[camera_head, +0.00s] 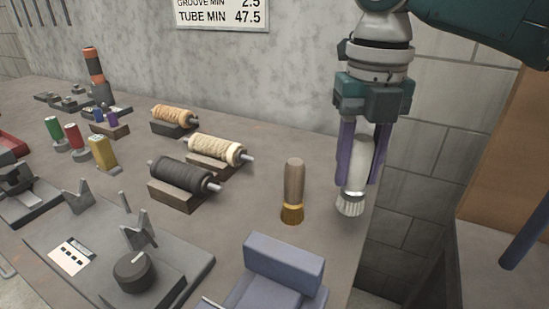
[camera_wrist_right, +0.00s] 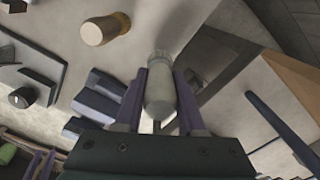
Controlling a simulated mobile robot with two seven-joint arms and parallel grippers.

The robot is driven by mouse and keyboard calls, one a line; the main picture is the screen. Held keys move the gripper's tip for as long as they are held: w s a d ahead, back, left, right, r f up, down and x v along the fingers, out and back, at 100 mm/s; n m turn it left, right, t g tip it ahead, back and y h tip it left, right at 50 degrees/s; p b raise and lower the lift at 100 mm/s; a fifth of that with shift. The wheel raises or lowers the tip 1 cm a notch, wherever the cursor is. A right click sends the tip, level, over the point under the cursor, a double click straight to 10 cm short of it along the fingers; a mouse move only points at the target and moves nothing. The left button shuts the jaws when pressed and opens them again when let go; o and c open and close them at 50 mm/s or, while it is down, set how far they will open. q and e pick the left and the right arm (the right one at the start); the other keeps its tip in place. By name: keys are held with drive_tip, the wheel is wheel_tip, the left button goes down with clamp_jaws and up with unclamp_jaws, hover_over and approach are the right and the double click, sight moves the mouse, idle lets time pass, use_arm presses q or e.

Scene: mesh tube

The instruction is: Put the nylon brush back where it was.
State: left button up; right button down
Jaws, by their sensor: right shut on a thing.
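My right gripper (camera_head: 358,180) is shut on the nylon brush (camera_head: 354,172), which has a pale handle and white bristles. The brush is upright, bristles down, at the right edge of the bench; I cannot tell whether the bristles touch the top. In the right wrist view the pale handle (camera_wrist_right: 160,92) lies between the two purple fingers. A second brush (camera_head: 293,188), with a wooden handle and brass-coloured bristles, stands upright just left of it. Purple prongs at the lower left of the right wrist view may be my left gripper (camera_wrist_right: 42,165); their state is unclear.
A blue-grey block (camera_head: 283,262) is at the front of the bench (camera_head: 250,215). Several wound rollers on cradles, including a black one (camera_head: 180,173), stand left of the brushes. A grey fixture with a knob (camera_head: 134,270) is at front left. The bench drops away right of the nylon brush.

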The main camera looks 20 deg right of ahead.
sight(364, 138)
drive_tip(key=shift+f+b, duration=0.35)
drive_tip(key=shift+f, duration=2.6)
drive_tip(key=shift+f, duration=0.2)
drive_tip(key=c, duration=0.5)
unclamp_jaws()
wheel_tip(364, 138, up, 12)
drive_tip(key=shift+r+p, duration=0.2)
drive_tip(key=shift+p, duration=0.45)
